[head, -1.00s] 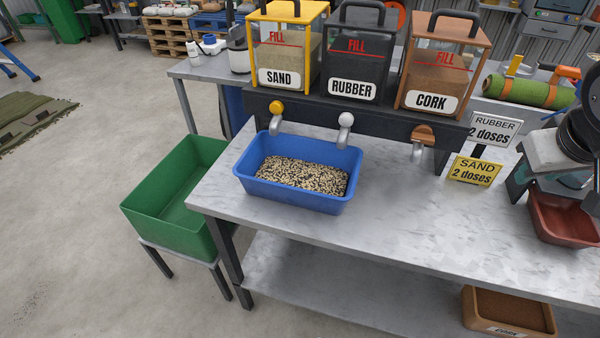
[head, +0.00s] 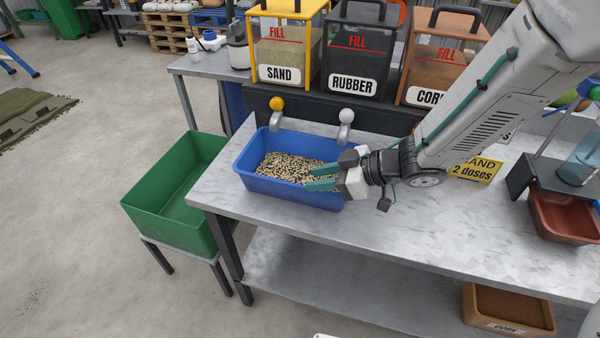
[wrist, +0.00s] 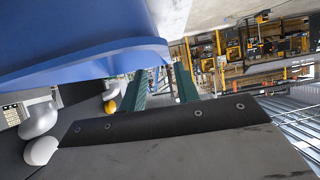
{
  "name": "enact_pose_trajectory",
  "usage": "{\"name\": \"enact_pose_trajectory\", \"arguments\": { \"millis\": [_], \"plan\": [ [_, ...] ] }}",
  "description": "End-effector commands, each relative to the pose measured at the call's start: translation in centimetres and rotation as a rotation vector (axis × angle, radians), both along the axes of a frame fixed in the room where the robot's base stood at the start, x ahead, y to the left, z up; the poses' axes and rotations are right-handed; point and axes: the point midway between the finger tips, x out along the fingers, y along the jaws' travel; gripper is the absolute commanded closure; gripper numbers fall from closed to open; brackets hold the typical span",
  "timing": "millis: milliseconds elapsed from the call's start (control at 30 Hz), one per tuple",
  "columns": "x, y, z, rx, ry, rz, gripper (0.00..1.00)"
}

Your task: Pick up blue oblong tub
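The blue oblong tub (head: 290,190) stands on the grey bench under the sand and rubber dispensers, holding a speckled granular mix. My gripper (head: 322,178) is at the tub's right end, its two green fingers pointing left and apart from each other. In the head view the fingers overlap the tub's right part; I cannot tell whether they touch it. In the wrist view the tub's blue wall and rim (wrist: 90,60) fill the upper left, and the green fingers (wrist: 160,90) show apart, with no tub wall clearly between them.
Dispensers for sand (head: 284,50), rubber (head: 358,60) and cork (head: 430,70) stand behind the tub, with spouts close to it. A green bin (head: 165,215) is left of the bench. A red-brown tray (head: 562,218) is at right. The bench front (head: 400,235) is clear.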

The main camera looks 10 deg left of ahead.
Motion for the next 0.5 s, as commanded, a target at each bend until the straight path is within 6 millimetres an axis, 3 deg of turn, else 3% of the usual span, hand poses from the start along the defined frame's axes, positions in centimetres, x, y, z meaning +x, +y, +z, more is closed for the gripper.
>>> {"name": "enact_pose_trajectory", "arguments": {
  "millis": [300,500],
  "plan": [
    [-0.6,4.0,-2.0,-0.002,0.0,0.0,0.69],
    [-0.3,5.3,-2.7,-0.001,-0.002,-0.002,0.69]
  ]
}}
